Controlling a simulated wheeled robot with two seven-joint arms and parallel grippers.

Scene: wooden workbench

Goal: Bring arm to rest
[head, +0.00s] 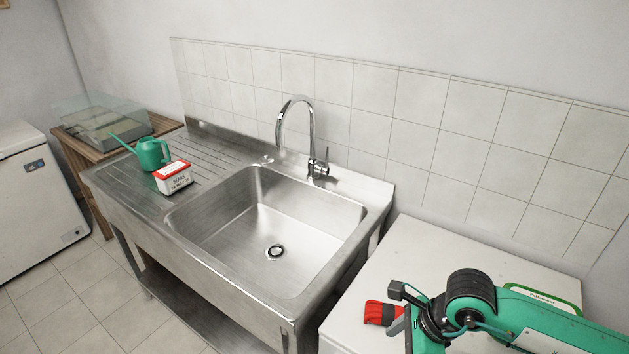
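My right arm (530,318) comes in from the lower right, green with black joints, over the white surface. It bends at a black joint (470,292) and runs down out of the bottom edge. I cannot make out my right gripper's fingers. My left arm and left gripper do not show.
A white-topped unit (420,258) stands right of the steel sink (300,245). On it lies a red and grey object (378,313) and a green-edged white item (540,293), partly hidden by my arm. A green watering can (152,155) and a red-white box (174,179) stand on the drainboard.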

